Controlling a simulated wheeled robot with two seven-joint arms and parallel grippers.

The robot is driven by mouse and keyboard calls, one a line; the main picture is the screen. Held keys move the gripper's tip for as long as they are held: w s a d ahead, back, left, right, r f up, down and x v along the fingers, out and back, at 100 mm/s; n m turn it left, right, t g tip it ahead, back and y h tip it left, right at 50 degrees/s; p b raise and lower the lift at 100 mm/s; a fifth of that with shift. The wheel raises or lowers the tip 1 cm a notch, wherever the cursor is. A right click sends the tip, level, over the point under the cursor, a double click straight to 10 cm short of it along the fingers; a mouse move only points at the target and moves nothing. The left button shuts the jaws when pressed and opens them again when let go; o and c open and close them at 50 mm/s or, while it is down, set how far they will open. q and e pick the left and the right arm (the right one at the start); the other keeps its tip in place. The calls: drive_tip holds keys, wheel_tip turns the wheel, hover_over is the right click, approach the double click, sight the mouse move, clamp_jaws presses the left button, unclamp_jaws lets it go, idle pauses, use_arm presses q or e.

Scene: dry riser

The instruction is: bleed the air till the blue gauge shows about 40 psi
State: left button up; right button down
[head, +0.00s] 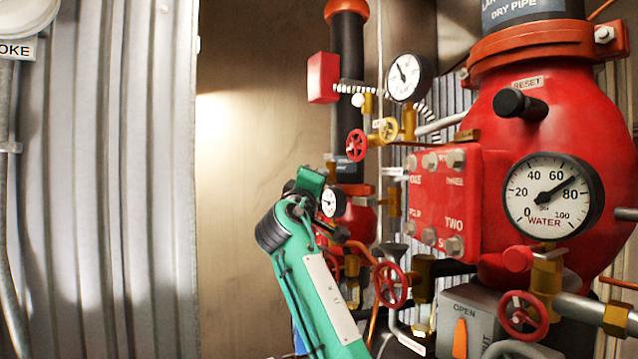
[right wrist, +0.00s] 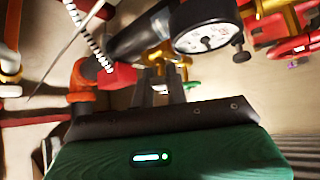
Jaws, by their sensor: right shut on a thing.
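My right gripper (right wrist: 161,88) is shut on a small part at a brass valve (right wrist: 160,60); the part itself is mostly hidden. In the head view my green right arm reaches up from the bottom centre, its wrist hiding the fingertips. A small white-faced gauge (head: 331,203) sits just right of my wrist, partly covered, too small to read. Above it a dark-rimmed gauge (head: 408,77) has its needle toward the upper left. The WATER gauge (head: 545,198) reads about 70. No gauge is clearly blue. In the wrist view a dark-rimmed gauge (right wrist: 206,37) is above right of the fingers.
A large red dry pipe valve (head: 530,120) fills the right side, with a black RESET knob (head: 520,104). Red handwheels (head: 390,285) and brass pipes crowd the area right of my arm. A corrugated metal wall (head: 110,180) stands left; the space before it is clear.

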drive_tip(key=c, duration=1.4)
unclamp_jaws()
drive_tip(key=shift+s+f+b, duration=0.2)
drive_tip(key=shift+b, duration=0.1)
drive_tip(key=b+v, duration=0.6)
drive_tip(key=v, duration=0.7)
drive_tip(key=shift+b, duration=0.35)
